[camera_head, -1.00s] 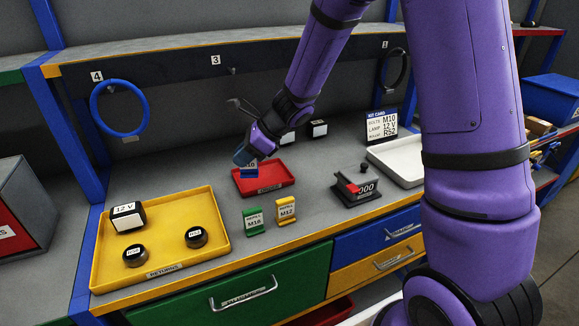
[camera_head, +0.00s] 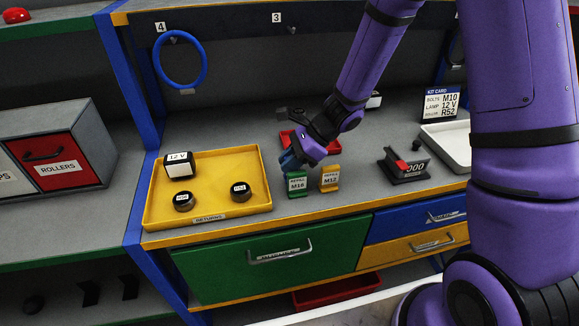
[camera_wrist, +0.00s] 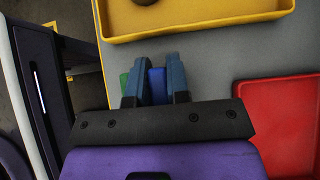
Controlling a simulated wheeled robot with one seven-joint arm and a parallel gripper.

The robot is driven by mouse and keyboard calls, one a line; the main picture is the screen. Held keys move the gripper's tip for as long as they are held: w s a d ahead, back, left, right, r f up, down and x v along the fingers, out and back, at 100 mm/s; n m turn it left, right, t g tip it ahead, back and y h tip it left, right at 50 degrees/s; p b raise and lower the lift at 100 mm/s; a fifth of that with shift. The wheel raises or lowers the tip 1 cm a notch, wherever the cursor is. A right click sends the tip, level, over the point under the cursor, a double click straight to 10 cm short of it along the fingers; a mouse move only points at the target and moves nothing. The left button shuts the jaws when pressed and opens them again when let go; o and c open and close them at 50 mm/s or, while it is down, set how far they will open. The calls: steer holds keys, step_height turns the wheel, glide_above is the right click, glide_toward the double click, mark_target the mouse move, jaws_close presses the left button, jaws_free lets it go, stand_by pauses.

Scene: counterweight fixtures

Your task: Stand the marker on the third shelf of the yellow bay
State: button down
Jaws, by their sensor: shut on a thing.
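My gripper (camera_head: 290,161) is shut on a small blue marker, which shows between the two fingers in the wrist view (camera_wrist: 157,86). In the head view the fingers and wrist mostly hide the marker. The gripper is over the bench, just behind a green "REFILL M16" marker (camera_head: 297,185), part of which shows beside the left finger in the wrist view (camera_wrist: 124,84). Whether the blue marker touches anything is not clear. A yellow "REFILL M12" marker (camera_head: 330,178) stands to the right. I cannot make out a third shelf of a yellow bay.
A yellow returns tray (camera_head: 262,190) with a black-and-white block and two round pieces lies left of the gripper. A red tray (camera_head: 287,136) is behind it. A counter block (camera_head: 405,167) and white tray (camera_head: 437,140) are right. A rollers cabinet (camera_head: 60,155) stands far left.

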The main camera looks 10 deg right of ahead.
steer(key=shift+f, duration=0.95)
steer(key=c, duration=1.4)
jaws_free()
steer(key=shift+r, duration=0.1)
steer(key=v, duration=1.2)
